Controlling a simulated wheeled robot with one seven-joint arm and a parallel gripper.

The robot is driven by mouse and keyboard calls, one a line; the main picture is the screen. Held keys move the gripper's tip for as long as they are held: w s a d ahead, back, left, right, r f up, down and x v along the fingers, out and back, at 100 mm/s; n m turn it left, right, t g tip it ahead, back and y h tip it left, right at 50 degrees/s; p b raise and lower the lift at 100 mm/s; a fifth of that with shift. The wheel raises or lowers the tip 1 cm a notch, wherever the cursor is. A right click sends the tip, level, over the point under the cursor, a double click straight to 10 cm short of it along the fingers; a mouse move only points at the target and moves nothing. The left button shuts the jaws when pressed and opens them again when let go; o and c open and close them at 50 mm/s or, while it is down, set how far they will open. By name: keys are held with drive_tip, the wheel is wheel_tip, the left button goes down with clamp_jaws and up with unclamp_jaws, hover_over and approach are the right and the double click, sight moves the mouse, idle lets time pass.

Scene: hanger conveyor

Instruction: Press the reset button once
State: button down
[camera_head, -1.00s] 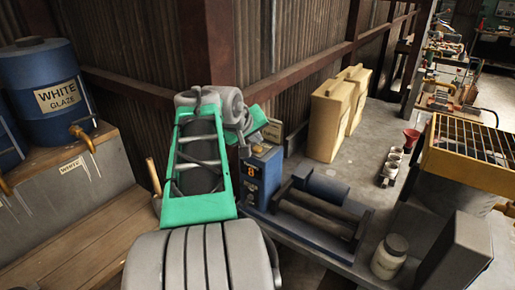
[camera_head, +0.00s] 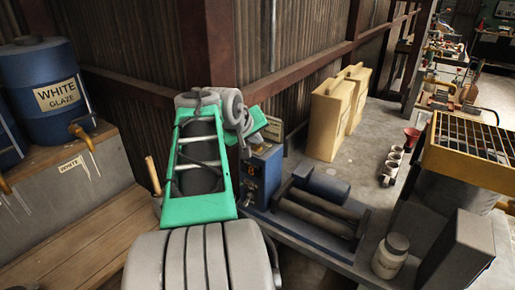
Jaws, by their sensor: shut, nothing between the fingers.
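A blue control box (camera_head: 262,176) with an orange figure, which looks like an 8, on its front stands at the left end of the grey bench. No reset button can be made out on it; my wrist covers part of its top. My gripper (camera_head: 245,150) is small and partly hidden behind my wrist, pointing down at the top left edge of the box. It looks shut and empty. I cannot tell whether it touches the box.
A machine with dark rollers (camera_head: 318,215) sits right of the box. Behind stand cream moulds (camera_head: 337,113). A lidded jar (camera_head: 390,257) and a grey box (camera_head: 457,257) are at the front right. A blue glaze drum (camera_head: 47,92) stands at left. Bench space between moulds and cups (camera_head: 391,165) is clear.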

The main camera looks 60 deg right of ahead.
sight(256, 148)
drive_tip(key=shift+f+b, duration=0.35)
drive_tip(key=shift+f, duration=0.2)
idle(0.6)
drive_tip(key=shift+r, duration=0.15)
drive_tip(key=shift+r+p, duration=0.75)
drive_tip(key=shift+r, duration=0.05)
drive_tip(key=shift+r+p, duration=1.95)
drive_tip(key=shift+r, duration=0.6)
